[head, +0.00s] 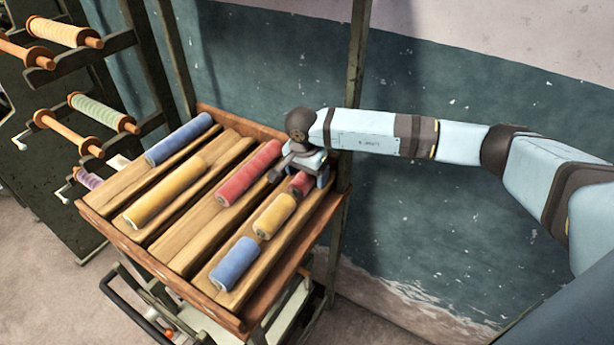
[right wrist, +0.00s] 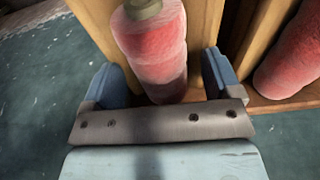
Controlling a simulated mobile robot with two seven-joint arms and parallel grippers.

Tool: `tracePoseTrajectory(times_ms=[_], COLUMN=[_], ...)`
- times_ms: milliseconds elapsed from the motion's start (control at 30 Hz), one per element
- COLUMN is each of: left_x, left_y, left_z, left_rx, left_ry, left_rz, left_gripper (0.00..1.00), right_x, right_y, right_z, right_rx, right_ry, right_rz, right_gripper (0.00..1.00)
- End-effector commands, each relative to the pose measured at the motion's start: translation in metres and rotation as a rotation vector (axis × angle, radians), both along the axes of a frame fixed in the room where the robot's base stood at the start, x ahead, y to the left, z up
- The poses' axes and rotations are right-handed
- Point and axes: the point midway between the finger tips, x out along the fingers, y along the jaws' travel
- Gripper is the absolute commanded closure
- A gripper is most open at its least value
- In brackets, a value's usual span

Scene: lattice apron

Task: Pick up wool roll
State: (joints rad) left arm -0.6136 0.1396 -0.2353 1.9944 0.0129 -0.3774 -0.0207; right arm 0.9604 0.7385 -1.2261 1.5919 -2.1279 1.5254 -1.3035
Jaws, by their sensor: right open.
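Several wool rolls lie in the slots of a wooden tray (head: 175,262). A short red roll (head: 299,184) lies in the right slot, partly hidden by my right gripper (head: 299,173). In the right wrist view this red roll (right wrist: 152,48) lies between the two open fingers of my right gripper (right wrist: 163,85), with a gap on the right side. A short yellow roll (head: 274,216) and a short blue roll (head: 234,263) lie in the same slot. A long red roll (head: 248,172), a long yellow roll (head: 165,193) and a long blue roll (head: 179,139) lie further left. My left gripper is out of view.
A dark rack (head: 50,135) with wound spools stands left of the tray. A metal post (head: 354,60) rises behind my right gripper, close to the green wall (head: 440,230). Wooden dividers separate the slots.

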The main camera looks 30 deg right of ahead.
Motion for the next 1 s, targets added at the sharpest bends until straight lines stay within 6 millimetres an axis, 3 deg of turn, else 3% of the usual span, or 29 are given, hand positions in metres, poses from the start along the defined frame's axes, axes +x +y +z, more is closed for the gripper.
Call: tracePoseTrajectory(times_ms=[167,400,767,1000], left_x=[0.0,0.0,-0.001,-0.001], left_y=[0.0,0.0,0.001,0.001], left_z=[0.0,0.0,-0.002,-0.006], left_rx=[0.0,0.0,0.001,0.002], left_ry=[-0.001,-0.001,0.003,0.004], left_rz=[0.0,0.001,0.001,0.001], left_gripper=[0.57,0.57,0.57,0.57], right_x=[0.0,0.0,0.001,0.001], right_y=[0.0,0.0,0.0,-0.001], right_z=[0.0,0.0,0.005,0.032], right_rx=[0.001,0.0,0.0,0.0], right_ry=[-0.001,-0.001,-0.002,-0.005], right_rz=[0.0,-0.001,-0.001,-0.001], right_gripper=[0.18,0.72,0.73,0.73])
